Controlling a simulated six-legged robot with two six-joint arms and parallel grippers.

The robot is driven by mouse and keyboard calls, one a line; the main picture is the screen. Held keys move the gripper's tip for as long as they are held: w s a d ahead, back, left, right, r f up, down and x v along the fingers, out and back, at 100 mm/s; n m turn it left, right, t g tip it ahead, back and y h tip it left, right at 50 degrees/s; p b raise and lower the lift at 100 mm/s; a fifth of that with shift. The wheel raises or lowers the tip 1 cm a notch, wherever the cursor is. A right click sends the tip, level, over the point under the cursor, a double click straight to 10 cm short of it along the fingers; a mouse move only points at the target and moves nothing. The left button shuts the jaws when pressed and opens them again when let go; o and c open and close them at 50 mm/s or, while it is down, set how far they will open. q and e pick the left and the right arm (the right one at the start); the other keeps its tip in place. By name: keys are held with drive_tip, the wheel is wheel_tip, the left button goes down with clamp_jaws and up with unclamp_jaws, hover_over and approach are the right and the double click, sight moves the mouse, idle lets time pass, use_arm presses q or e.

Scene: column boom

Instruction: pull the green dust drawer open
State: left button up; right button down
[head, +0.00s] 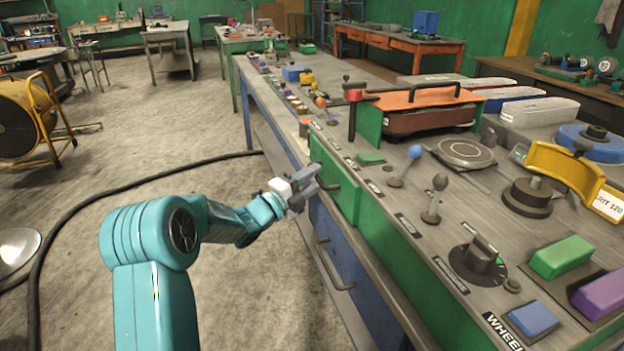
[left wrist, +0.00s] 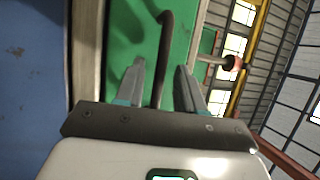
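The green dust drawer (head: 343,190) is in the side of the long bench, in the middle of the head view. Its front (left wrist: 128,40) fills the upper middle of the left wrist view. Its dark bar handle (left wrist: 162,60) runs between the two fingers of my left gripper (left wrist: 162,82). The fingers are apart, with a gap on each side of the handle, so the gripper is open around it. In the head view my left gripper (head: 308,182) is at the drawer front and partly covers the handle. My right gripper is in neither view.
Levers, a knob and coloured blocks stand on the bench top (head: 395,180). A black hose (head: 120,190) crosses the floor. The floor left of the bench is otherwise mostly clear.

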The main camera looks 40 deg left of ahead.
use_arm(q)
clamp_jaws()
drive_tip(key=shift+s+a, duration=0.1)
drive_tip(key=s+a+b, duration=0.3)
drive_tip(key=s+a, duration=0.1)
drive_tip(key=s, duration=0.4)
drive_tip(key=s+a+b, duration=0.4)
drive_tip(key=s, duration=0.5)
drive_tip(key=shift+a, duration=0.35)
unclamp_jaws()
drive_tip(key=shift+w, duration=0.1)
